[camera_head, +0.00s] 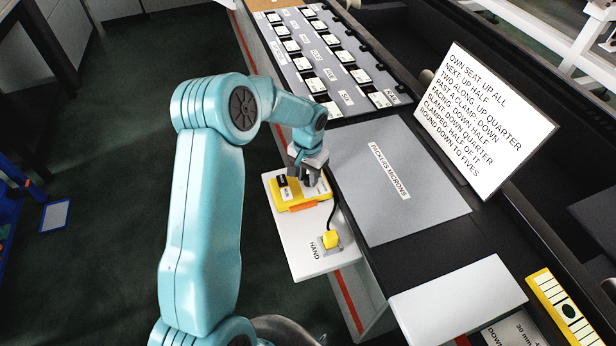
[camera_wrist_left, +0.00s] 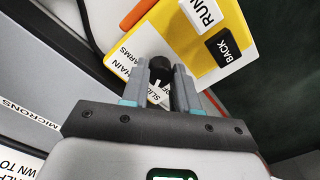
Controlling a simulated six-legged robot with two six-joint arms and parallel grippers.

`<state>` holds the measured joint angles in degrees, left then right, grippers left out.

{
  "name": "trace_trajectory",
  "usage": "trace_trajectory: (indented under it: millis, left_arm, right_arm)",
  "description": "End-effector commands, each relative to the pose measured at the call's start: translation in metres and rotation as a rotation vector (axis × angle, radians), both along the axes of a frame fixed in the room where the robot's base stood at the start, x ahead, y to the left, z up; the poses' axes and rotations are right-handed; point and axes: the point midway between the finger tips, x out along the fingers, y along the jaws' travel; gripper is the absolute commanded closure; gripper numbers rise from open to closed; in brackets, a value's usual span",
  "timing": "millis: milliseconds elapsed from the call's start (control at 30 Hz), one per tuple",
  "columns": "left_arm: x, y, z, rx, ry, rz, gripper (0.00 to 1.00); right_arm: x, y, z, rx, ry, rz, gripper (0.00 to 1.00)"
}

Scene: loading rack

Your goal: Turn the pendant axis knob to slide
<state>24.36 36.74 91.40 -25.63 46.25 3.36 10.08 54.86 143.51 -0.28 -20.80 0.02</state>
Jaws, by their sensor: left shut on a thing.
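The yellow pendant (camera_head: 286,197) lies on a white shelf in the head view, with an orange strip along its near edge. In the left wrist view the pendant (camera_wrist_left: 180,40) shows a white RUN button (camera_wrist_left: 201,12), a black BACK button (camera_wrist_left: 224,46) and labels reading ARMS, a partly hidden one ending in "AIN", and a partly covered "SLID". The black axis knob (camera_wrist_left: 161,68) sits between the fingers of my left gripper (camera_wrist_left: 172,80), which is shut on it. In the head view my left gripper (camera_head: 309,175) is over the pendant's right end. My right gripper is not in view.
A yellow button marked HAND (camera_head: 331,239) stands on the white shelf (camera_head: 300,262) nearer me, with a black cable beside it. A grey plate (camera_head: 410,205) lies right of the shelf. A white sign (camera_head: 478,120) stands behind. A rack of labelled slots (camera_head: 318,60) is at the back.

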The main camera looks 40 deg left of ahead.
Motion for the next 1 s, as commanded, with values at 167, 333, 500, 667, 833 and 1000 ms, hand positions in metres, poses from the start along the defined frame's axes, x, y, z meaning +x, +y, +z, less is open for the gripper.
trace_trajectory:
  millis: [167, 333, 500, 667, 833, 1000]
  left_arm:
    - [0.0010, -0.0002, -0.0007, 0.001, -0.003, -0.074, 1.00]
    - [0.0009, -0.0003, -0.0003, 0.001, -0.003, -0.110, 1.00]
    - [0.0008, -0.0005, 0.0000, -0.001, -0.002, -0.122, 1.00]
    - [0.0007, -0.0005, 0.0000, -0.001, -0.002, -0.121, 1.00]
    - [0.0005, -0.0005, 0.0000, -0.001, -0.001, -0.121, 0.58]
    - [0.0003, -0.0004, 0.0000, -0.001, -0.001, -0.120, 0.45]
  right_arm:
    - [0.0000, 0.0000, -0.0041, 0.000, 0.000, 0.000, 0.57]
    - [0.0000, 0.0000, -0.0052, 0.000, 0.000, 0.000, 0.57]
    - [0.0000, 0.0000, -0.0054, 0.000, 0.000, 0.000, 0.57]
    - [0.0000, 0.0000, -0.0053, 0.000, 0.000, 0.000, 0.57]
    - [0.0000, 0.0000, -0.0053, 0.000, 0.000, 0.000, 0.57]
    - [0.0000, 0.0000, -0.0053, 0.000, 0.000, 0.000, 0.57]
